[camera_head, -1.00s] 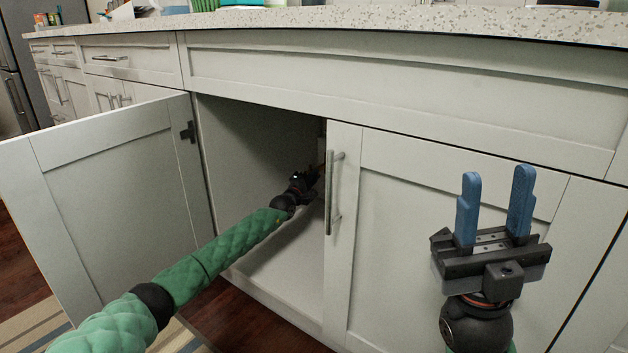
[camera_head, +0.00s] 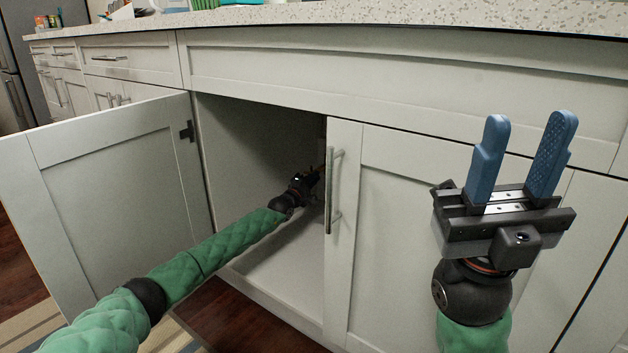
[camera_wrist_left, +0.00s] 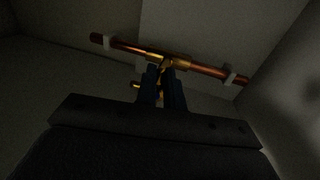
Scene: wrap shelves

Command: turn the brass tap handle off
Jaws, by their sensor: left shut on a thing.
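The brass tap (camera_wrist_left: 172,62) sits on a copper pipe inside the dim cabinet, in the left wrist view. My left gripper (camera_wrist_left: 162,85) is at the tap, its blue fingers shut on the tap handle (camera_wrist_left: 160,70), which the fingers mostly hide. In the head view my left gripper (camera_head: 316,178) is deep in the open cabinet, its fingertips partly hidden by the cabinet's front edge. My right gripper (camera_head: 524,150) is open and empty, fingers pointing up, in front of the closed right door.
The copper pipe (camera_wrist_left: 208,69) runs across the back wall, held by white clips (camera_wrist_left: 230,75). The left cabinet door (camera_head: 110,200) stands open. The right door (camera_head: 400,230) with its bar handle (camera_head: 331,190) is closed. The counter (camera_head: 400,22) runs above.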

